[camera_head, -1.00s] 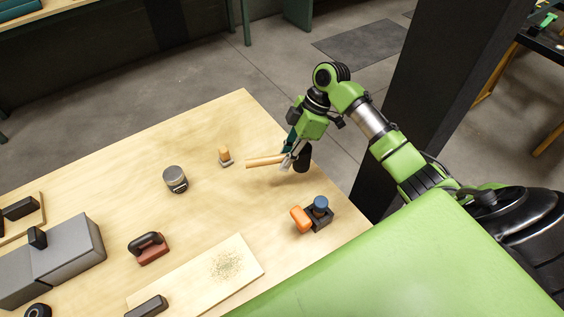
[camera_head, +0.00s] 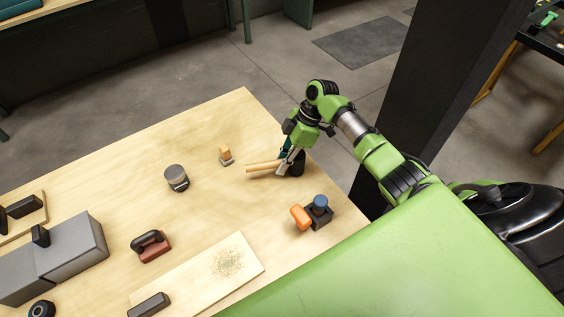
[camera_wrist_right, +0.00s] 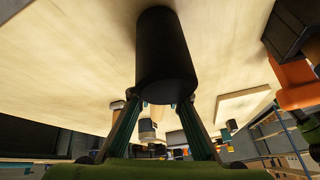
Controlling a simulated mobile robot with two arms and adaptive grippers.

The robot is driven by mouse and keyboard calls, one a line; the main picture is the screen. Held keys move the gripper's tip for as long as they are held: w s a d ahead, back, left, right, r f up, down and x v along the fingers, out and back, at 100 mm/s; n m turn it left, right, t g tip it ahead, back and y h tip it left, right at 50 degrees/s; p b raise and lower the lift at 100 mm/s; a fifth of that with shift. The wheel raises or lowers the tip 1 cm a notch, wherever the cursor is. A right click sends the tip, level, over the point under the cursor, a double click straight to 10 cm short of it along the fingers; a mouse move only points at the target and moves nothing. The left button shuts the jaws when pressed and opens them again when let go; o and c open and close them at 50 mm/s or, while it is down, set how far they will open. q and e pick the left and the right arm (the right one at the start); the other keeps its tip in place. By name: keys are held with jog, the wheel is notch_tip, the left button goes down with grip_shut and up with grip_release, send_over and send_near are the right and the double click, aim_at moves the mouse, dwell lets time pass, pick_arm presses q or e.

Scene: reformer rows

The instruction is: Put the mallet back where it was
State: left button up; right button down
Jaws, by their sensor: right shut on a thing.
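The mallet has a black cylindrical head (camera_head: 297,166) and a light wooden handle (camera_head: 264,167) pointing left, near the table's far right edge. My right gripper (camera_head: 284,168) is shut on the mallet, close above the table; I cannot tell whether the mallet touches it. In the right wrist view the black head (camera_wrist_right: 167,60) fills the upper middle, with my two fingers (camera_wrist_right: 166,118) on either side lower down. The exact grip point is hidden behind the head. My left gripper is not in view.
On the wooden table (camera_head: 110,190), a small wooden-topped block (camera_head: 225,156) and a grey round item (camera_head: 176,178) stand left of the mallet. An orange-and-blue holder (camera_head: 318,212) is nearer. A pale board (camera_head: 200,285) lies in front. A dark pillar (camera_head: 430,90) stands right.

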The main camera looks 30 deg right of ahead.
jog(key=c, duration=1.9)
grip_release()
jog(key=b+v, duration=0.1)
jog(key=v, duration=1.1)
jog(key=shift+r, duration=0.1)
